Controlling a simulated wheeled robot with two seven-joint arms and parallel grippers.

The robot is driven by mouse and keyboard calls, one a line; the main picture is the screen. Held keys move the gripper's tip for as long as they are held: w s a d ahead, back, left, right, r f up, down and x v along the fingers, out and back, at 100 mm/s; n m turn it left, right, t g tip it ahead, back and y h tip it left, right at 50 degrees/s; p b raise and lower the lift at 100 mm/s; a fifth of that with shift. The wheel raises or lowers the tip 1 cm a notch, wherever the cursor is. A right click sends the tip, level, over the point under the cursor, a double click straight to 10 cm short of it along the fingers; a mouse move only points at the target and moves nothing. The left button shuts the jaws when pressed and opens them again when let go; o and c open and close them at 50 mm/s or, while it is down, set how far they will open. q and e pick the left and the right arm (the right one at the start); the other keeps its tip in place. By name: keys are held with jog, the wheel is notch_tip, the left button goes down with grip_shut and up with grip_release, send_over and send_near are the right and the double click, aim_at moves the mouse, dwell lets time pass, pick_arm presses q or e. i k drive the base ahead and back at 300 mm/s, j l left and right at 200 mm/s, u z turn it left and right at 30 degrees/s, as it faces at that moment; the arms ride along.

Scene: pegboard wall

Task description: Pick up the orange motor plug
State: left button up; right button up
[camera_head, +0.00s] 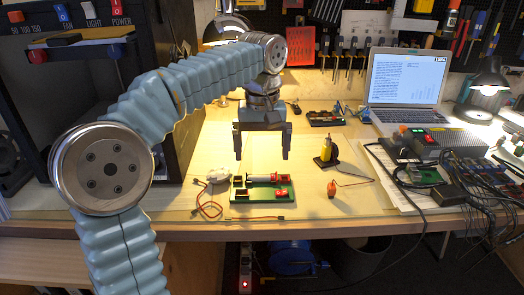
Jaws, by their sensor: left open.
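A small orange-red plug-like piece (331,188) with a thin wire lies on the wooden table, right of a green board (257,195). It looks like the orange motor plug, though it is too small to be certain. The green board carries red parts and a silver cylinder. My left gripper (262,156) points down, open and empty, above the back of this board. It is left of and farther back than the orange piece, apart from it. My right gripper does not show.
A white rounded object (219,174) with red wires lies left of the board. A yellow-and-black tool (326,154) stands behind the orange piece. A laptop (404,80), a grey power box (437,143) and cables crowd the right. A black cabinet stands left.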

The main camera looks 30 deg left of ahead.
aim_at(332, 189)
jog(key=k, duration=1)
